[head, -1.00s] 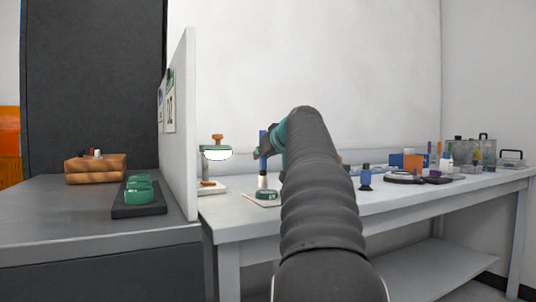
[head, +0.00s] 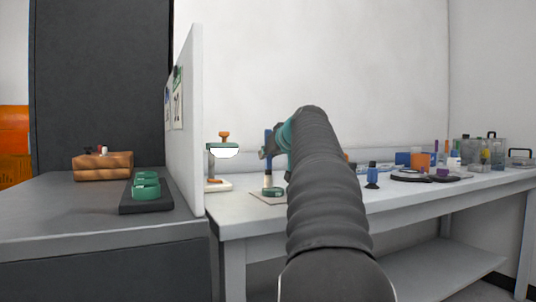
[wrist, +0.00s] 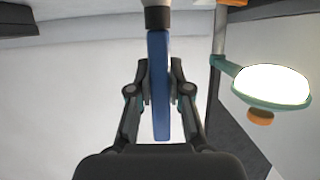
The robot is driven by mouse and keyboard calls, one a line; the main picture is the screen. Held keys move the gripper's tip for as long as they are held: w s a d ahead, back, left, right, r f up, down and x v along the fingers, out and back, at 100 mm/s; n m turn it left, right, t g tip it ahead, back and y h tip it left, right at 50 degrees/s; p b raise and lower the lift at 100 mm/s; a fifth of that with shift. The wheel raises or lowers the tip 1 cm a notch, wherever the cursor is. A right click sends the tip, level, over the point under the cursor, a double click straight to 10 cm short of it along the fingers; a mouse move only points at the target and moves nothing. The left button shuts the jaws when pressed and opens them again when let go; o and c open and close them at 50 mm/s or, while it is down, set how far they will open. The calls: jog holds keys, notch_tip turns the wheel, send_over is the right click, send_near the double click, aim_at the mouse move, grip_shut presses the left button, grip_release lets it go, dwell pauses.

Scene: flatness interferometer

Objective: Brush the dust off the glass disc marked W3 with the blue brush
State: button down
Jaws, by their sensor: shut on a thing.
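My gripper (wrist: 159,75) is shut on the blue brush (wrist: 160,110), fingers on both sides of its handle. The wrist view shows the dark ferrule at the top; the bristle end is cut off. In the head view the blue brush (head: 268,142) stands nearly upright, pale bristles down. A green-rimmed disc (head: 273,192) lies on a mat (head: 256,196) just below and beside the bristles. I cannot tell whether they touch it. No W3 mark or dust is readable at this size. My arm hides part of the bench there.
A lamp (head: 223,150) with a lit green head stands left of the mat, beside a white partition (head: 197,120). Several green-rimmed pieces sit on a dark tray (head: 148,207) on the left. A blue bottle (head: 372,176) and clear boxes stand right of my arm.

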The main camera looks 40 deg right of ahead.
jog(key=shift+f, duration=0.2)
jog(key=shift+s+d+b, duration=0.45)
jog(key=shift+s+d, duration=0.5)
jog(key=shift+s, duration=0.1)
dwell(0.9)
jog(key=shift+r, duration=0.1)
jog(key=shift+r+p, duration=0.35)
jog(key=shift+p, duration=0.15)
jog(key=shift+w+a, duration=0.95)
jog(key=shift+w, duration=0.1)
jog(key=shift+f, duration=0.5)
dwell(0.4)
